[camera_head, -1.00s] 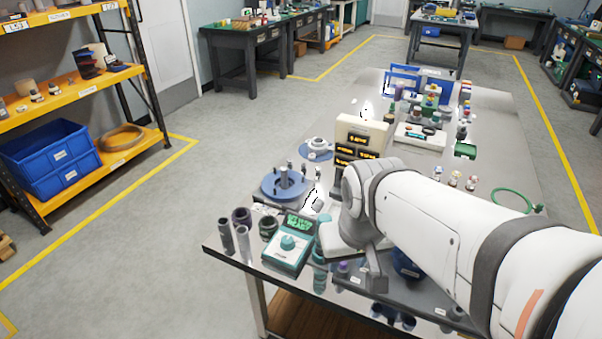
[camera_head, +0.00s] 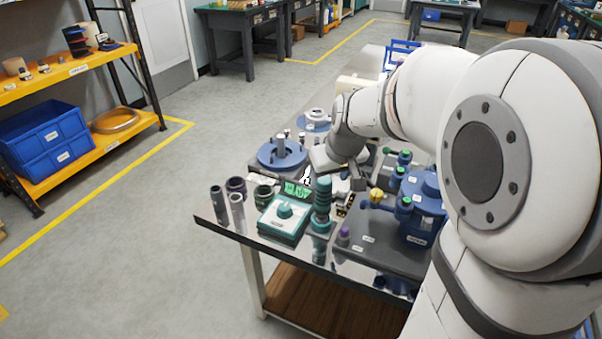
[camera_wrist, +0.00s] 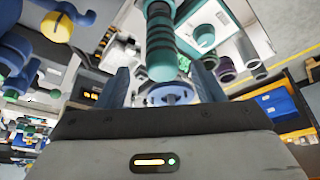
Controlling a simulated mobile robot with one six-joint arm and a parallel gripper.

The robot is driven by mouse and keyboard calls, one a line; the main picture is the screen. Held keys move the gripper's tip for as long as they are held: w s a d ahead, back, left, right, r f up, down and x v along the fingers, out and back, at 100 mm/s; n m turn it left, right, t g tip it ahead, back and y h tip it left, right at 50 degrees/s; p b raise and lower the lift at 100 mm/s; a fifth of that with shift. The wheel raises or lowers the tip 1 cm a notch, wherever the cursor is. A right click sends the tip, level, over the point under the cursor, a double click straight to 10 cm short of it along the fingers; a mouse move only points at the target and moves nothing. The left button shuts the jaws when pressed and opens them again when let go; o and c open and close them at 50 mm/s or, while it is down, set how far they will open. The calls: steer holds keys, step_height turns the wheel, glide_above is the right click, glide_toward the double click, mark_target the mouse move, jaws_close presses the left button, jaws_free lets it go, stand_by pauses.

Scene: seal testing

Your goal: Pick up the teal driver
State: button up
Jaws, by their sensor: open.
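The teal driver (camera_head: 322,203) stands upright at the near side of the table, its dark-ringed teal body just right of the teal-and-white box. In the wrist view the driver (camera_wrist: 160,42) is large, at top centre, its teal end towards me. My gripper (camera_wrist: 161,76) is open, with one finger on each side of the driver's line in that view. No finger visibly touches it, and I cannot tell how far between the fingers it reaches. In the head view my gripper (camera_head: 340,172) is just above and behind the driver.
The teal-and-white box (camera_head: 284,218) and several dark and grey cylinders (camera_head: 237,212) stand left of the driver. A blue fixture with green and yellow knobs (camera_head: 422,205) stands to the right on a grey plate. A blue round flange (camera_head: 282,155) lies behind.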

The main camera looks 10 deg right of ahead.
mark_target(323, 191)
steer(key=x, duration=0.7)
steer(key=shift+s+a+f+b, duration=0.1)
steer(key=shift+s+f+b, duration=0.1)
steer(key=shift+b, duration=0.15)
steer(key=shift+r, duration=0.1)
steer(key=c, duration=1.2)
steer(key=shift+o, duration=0.2)
